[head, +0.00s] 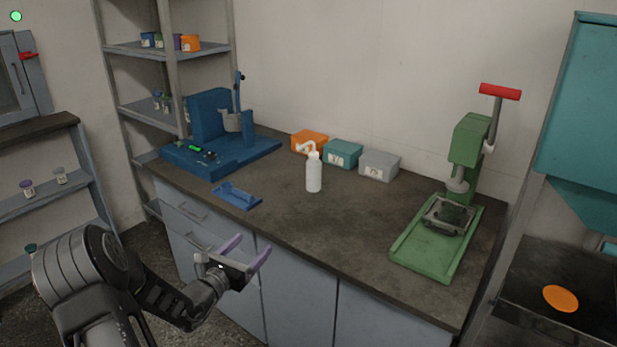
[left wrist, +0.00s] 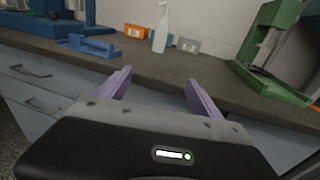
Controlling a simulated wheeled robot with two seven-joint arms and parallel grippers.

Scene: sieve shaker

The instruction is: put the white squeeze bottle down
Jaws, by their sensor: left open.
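The white squeeze bottle (head: 314,174) stands upright on the dark worktop (head: 300,222), in front of the small boxes. It also shows in the left wrist view (left wrist: 160,37), beyond my fingers. My left gripper (head: 246,254) is open and empty, in front of the worktop's front edge and apart from the bottle. Its two purple fingers show in the left wrist view (left wrist: 158,87) with nothing between them. My right gripper is not in either view.
A blue machine (head: 215,130) and a blue cradle (head: 236,196) are on the worktop's left. Orange (head: 309,141), teal (head: 342,154) and grey (head: 379,165) boxes stand behind the bottle. A green press (head: 445,225) stands at the right. The worktop's middle front is clear.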

